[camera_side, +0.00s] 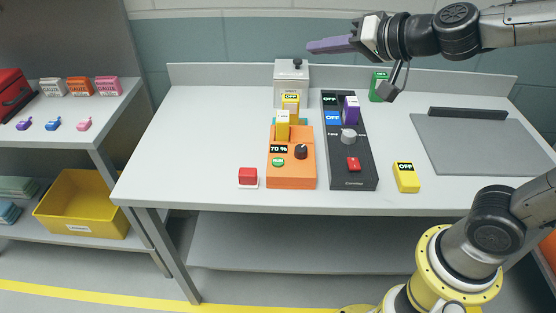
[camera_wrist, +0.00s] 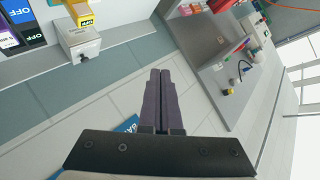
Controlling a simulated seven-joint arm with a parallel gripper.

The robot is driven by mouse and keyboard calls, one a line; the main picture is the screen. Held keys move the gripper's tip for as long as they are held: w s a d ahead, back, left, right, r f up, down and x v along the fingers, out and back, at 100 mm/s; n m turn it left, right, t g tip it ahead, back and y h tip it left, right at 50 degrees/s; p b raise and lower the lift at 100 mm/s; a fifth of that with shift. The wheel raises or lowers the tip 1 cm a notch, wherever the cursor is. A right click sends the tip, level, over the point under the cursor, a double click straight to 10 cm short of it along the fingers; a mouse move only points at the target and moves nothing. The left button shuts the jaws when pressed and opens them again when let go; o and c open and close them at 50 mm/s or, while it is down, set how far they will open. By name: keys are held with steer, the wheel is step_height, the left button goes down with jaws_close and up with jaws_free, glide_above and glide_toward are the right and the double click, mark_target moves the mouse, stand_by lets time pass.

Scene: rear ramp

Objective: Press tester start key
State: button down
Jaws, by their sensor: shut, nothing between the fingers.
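My gripper (camera_side: 312,47) has purple fingers and is held high above the back of the bench, pointing left. In the wrist view its fingers (camera_wrist: 160,76) lie together with nothing between them. On the bench below are an orange unit (camera_side: 291,174) with a "70 %" display, a black knob and a green button (camera_side: 278,162), and a dark grey unit (camera_side: 352,176) with a grey knob and a red key (camera_side: 353,164). I cannot read which unit is the tester. My gripper is well apart from both.
A grey metal box (camera_side: 291,79) stands behind the orange unit; it also shows in the wrist view (camera_wrist: 82,44). A red button on a white base (camera_side: 248,177) and a yellow "OFF" block (camera_side: 405,178) stand near the front edge. A grey mat (camera_side: 475,145) lies right.

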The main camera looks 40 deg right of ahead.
steer(key=w+f+m+g+h, duration=0.25)
steer(key=w+f+m, duration=0.2)
steer(key=f, duration=0.35)
steer(key=g, duration=0.2)
glide_above(280, 164)
step_height(280, 164, down, 9)
steer(key=shift+r+n, duration=0.2)
steer(key=shift+n, duration=0.15)
steer(key=shift+f, duration=0.1)
steer(key=shift+f, duration=4.3)
steer(key=shift+f, duration=0.1)
steer(key=shift+f, duration=0.3)
